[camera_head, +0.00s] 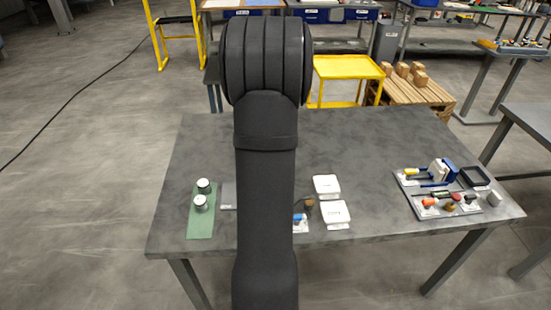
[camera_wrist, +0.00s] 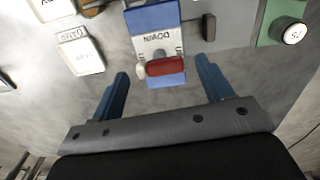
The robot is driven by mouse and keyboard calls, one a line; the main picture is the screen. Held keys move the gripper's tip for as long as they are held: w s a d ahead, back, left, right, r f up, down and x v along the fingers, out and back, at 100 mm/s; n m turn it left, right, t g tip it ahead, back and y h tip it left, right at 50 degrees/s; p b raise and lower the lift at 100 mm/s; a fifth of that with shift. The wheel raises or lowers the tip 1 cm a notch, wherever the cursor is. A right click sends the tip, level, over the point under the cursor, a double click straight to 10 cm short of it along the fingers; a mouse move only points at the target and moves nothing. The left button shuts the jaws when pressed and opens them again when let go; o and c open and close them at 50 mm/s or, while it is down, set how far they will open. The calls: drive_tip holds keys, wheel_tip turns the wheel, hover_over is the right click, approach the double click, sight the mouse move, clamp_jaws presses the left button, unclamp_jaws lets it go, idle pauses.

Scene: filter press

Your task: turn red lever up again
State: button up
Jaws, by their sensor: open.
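In the wrist view, the red lever (camera_wrist: 167,66) has a pale end at its left and lies across the lower part of a blue and white block (camera_wrist: 156,28). The block carries an upside-down label reading DOWN, and part of another label shows beside the lever. My gripper (camera_wrist: 163,67) is open, with its two blue fingers apart on either side of the lever and nothing between them gripped. I cannot tell how far the fingertips stand above the block.
A green mat (camera_head: 200,222) with two round weights lies at the left of the grey table (camera_head: 370,140). White labelled pads (camera_head: 335,213) lie right of my arm. A tray (camera_head: 407,200) of assorted parts is at the right. The table's back is clear.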

drive_tip(key=shift+f, duration=0.35)
drive_tip(key=c, duration=1)
drive_tip(key=shift+o, duration=0.2)
drive_tip(key=shift+m, duration=0.5)
drive_tip(key=o, duration=1)
drive_tip(key=shift+c, duration=0.2)
drive_tip(key=shift+r, duration=0.1)
wheel_tip(320, 180, up, 17)
drive_tip(key=shift+r, duration=0.15)
